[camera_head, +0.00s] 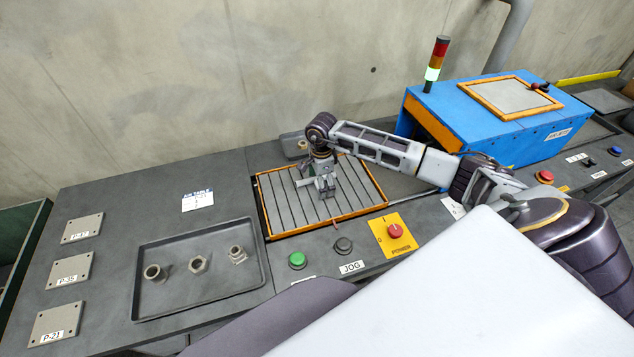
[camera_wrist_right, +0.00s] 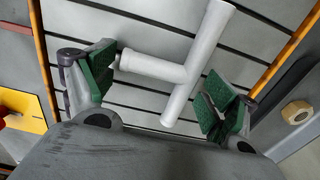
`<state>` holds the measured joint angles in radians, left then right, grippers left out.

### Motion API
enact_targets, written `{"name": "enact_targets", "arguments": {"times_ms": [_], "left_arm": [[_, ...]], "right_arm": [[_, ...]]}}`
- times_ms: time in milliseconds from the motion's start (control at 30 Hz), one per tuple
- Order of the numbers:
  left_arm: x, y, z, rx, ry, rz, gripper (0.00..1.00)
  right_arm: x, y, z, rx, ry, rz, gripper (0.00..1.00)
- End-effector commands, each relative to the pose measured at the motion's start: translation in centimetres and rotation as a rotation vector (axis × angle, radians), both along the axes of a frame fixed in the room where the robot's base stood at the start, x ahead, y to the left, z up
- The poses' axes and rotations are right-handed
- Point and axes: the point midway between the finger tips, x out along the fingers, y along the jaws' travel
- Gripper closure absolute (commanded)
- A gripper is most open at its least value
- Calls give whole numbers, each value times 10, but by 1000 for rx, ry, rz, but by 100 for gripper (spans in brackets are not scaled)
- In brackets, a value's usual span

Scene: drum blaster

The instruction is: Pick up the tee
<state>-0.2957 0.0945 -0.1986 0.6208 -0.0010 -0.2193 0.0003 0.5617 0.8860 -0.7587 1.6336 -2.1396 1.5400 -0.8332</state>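The tee, a light grey pipe fitting with three arms, shows in the right wrist view (camera_wrist_right: 178,70). It lies on the slatted surface. My right gripper (camera_wrist_right: 160,78) is open, with green pads on either side of the tee and gaps visible between pads and tee. In the head view my right gripper (camera_head: 319,188) points down over the slatted panel. There the tee is hard to tell apart from the fingers. My left gripper is not in view.
An orange-framed slatted panel (camera_head: 363,196) surrounds the work spot. A dark tray (camera_head: 182,300) with three metal fittings lies to its left. Buttons and a yellow switch plate (camera_head: 407,243) sit in front. A blue box (camera_head: 455,112) stands at the right. A brass nut (camera_wrist_right: 297,112) lies beside the panel.

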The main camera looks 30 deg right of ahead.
Motion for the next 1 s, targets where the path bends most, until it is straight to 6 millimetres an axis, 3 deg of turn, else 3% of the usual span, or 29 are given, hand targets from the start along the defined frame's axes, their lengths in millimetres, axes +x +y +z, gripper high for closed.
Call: {"name": "enact_targets", "arguments": {"times_ms": [33,233,667,1000], "left_arm": [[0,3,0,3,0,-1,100],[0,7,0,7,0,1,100],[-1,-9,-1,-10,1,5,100],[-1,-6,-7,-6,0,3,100]], "right_arm": [[0,0,0,0,0,0,27],[0,0,0,0,0,0,51],[1,0,8,0,-2,0,52],[1,-1,50,-2,-4,0,52]]}}
